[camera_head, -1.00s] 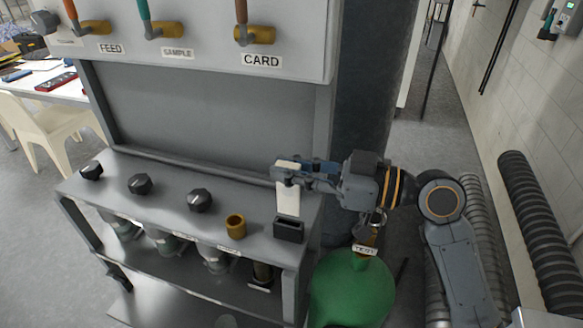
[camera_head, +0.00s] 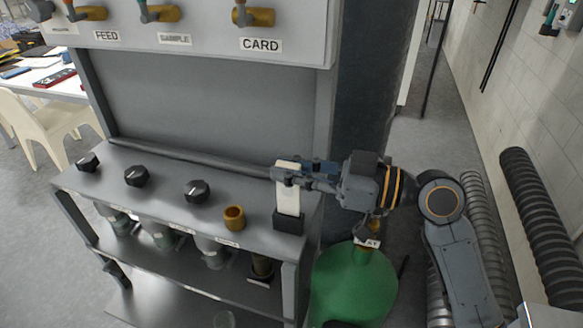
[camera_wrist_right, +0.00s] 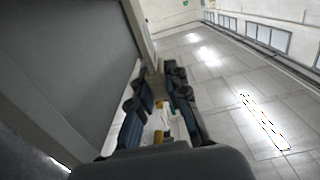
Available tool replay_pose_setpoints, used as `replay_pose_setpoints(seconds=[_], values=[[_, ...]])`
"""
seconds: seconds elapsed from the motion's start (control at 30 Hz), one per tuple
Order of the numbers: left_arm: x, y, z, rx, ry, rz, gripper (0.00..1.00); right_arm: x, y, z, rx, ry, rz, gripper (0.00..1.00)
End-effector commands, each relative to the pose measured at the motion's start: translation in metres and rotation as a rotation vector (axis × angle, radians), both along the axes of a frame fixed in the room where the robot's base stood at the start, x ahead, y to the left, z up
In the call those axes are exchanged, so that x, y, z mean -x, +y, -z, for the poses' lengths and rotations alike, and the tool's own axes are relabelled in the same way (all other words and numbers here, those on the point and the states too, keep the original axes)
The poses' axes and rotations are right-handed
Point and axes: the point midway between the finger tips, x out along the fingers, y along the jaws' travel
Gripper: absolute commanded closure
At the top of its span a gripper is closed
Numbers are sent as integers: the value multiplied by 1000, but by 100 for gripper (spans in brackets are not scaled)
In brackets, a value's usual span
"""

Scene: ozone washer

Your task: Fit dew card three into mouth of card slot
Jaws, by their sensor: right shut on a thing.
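The white dew card (camera_head: 288,201) stands upright in my right gripper (camera_head: 286,174), which is shut on its upper part. The card slot is a small black block (camera_head: 289,222) at the right end of the grey bench top. In the head view the card's lower end meets the top of the slot; I cannot tell whether it is in the mouth or just above or behind it. In the right wrist view the fingers (camera_wrist_right: 160,108) show around a small pale piece, too small to make out. My left gripper is not in view.
A green round vessel (camera_head: 352,285) stands right of the bench, below my right arm.

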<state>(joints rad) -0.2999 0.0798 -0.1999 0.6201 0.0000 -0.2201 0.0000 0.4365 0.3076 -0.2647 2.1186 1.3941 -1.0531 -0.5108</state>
Motion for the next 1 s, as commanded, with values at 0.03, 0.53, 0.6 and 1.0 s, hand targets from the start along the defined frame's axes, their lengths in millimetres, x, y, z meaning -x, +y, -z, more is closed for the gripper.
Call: replay_pose_setpoints(seconds=[0.03,0.53,0.6,1.0], values=[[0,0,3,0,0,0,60,0,0,3,0,0,0,100],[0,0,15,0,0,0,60,0,0,15,0,0,0,100],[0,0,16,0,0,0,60,0,0,17,0,0,0,100],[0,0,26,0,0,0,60,0,0,27,0,0,0,100]])
